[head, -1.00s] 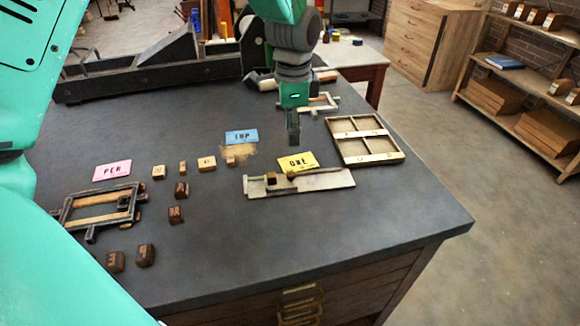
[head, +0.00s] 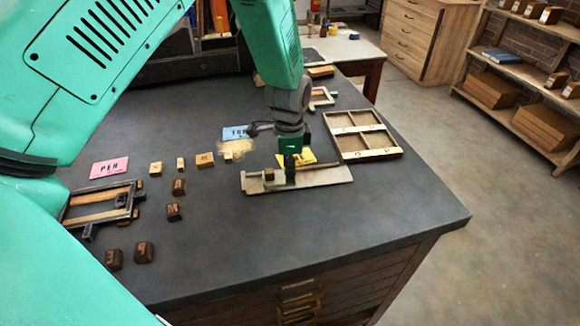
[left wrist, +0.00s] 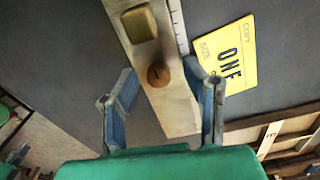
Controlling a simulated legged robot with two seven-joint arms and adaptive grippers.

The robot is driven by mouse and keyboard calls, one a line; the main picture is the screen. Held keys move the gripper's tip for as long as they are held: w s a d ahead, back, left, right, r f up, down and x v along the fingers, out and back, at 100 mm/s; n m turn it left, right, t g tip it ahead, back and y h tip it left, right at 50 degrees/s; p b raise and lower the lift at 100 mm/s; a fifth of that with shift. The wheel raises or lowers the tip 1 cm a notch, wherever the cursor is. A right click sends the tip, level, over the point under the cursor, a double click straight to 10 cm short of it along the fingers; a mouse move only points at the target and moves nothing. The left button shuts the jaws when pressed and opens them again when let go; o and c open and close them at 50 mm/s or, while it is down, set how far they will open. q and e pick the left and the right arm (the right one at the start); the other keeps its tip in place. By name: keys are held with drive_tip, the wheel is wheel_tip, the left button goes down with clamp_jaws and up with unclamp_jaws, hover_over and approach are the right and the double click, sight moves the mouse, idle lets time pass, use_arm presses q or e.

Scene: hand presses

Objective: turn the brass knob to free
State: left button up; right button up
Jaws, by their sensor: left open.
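A pale composing stick (head: 328,178) lies on the dark bench, and it also shows in the left wrist view (left wrist: 176,108). Its round brass knob (left wrist: 158,74) shows in the left wrist view. In the head view my gripper hides the knob. A small square block (head: 268,174) sits on the stick beside the knob, also in the left wrist view (left wrist: 139,24). My left gripper (head: 290,180) points down over the stick. In the left wrist view its open fingers (left wrist: 160,74) are on either side of the knob, with gaps. I cannot tell their height above it.
A yellow card (left wrist: 226,56) lies close behind the stick. A divided wooden tray (head: 366,155) is to the right. Pink (head: 109,167) and blue (head: 236,133) cards, several type blocks and a dark frame (head: 72,214) are to the left.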

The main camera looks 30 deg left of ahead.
use_arm(q)
drive_tip(key=shift+c, duration=0.3)
clamp_jaws()
drive_tip(key=n+p, duration=0.1)
drive_tip(key=n, duration=0.1)
drive_tip(key=shift+w+r+n+p, duration=0.15)
drive_tip(key=shift+n+p, duration=0.25)
drive_tip(key=n+p, duration=0.2)
drive_tip(key=n, duration=0.3)
drive_tip(key=n+p, duration=0.1)
drive_tip(key=n, duration=0.4)
drive_tip(key=n+p, duration=0.1)
drive_tip(key=n, duration=0.3)
drive_tip(key=shift+a, duration=0.1)
